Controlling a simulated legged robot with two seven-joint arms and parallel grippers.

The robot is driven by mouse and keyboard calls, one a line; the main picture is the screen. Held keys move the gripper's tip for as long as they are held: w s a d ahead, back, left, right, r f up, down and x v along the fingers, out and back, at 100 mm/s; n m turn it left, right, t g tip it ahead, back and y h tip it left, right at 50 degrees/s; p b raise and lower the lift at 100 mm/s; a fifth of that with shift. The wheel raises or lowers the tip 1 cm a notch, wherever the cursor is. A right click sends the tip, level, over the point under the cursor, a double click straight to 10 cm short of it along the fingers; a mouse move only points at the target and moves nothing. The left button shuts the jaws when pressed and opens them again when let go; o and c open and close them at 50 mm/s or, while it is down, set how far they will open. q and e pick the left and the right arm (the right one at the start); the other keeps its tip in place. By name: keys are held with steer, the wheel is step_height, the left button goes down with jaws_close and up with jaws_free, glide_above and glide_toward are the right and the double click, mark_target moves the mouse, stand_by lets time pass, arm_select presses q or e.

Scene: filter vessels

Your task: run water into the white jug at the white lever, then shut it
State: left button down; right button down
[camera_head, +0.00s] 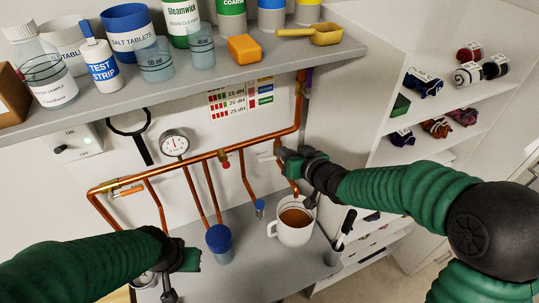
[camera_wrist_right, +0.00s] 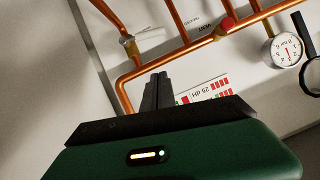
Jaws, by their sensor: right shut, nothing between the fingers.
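The white jug (camera_head: 292,232) stands upright on the lower grey shelf in the head view, with its handle to the left. Its inside looks brown, and a copper outlet pipe (camera_head: 293,186) ends above it. My right gripper (camera_head: 281,152) is shut and empty at the right end of the copper pipework. In the right wrist view its fingers (camera_wrist_right: 158,88) are together, close to the pipe. A brass fitting (camera_wrist_right: 130,45) sits on a pipe there.
A pressure gauge (camera_head: 174,142), a red knob (camera_head: 225,159) and a blue-topped vessel (camera_head: 219,240) are left of the jug. A dark-handled tool in a grey holder (camera_head: 334,252) stands right of it. The upper shelf (camera_head: 200,84) holds bottles and beakers.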

steer(key=p, duration=0.2)
glide_above(264, 159)
steer(key=d, duration=0.2)
step_height(264, 159, down, 3)
steer(key=shift+s+f, duration=0.1)
steer(key=shift+s, duration=0.05)
steer(key=f, duration=0.1)
steer(key=f+p, duration=0.1)
steer(key=f, duration=0.2)
steer(key=shift+s+a+f+p, duration=0.15)
steer(key=shift+s+a+p, duration=0.05)
steer(key=shift+s+p, duration=0.1)
steer(key=f+b, duration=0.1)
steer(key=b, duration=0.1)
steer(key=f+b, duration=0.1)
steer(key=b, duration=0.2)
steer(key=shift+s+a+n+h, duration=0.1)
steer(key=shift+a+n+h, duration=0.3)
steer(key=shift+a, duration=0.1)
steer(key=shift+r, duration=0.2)
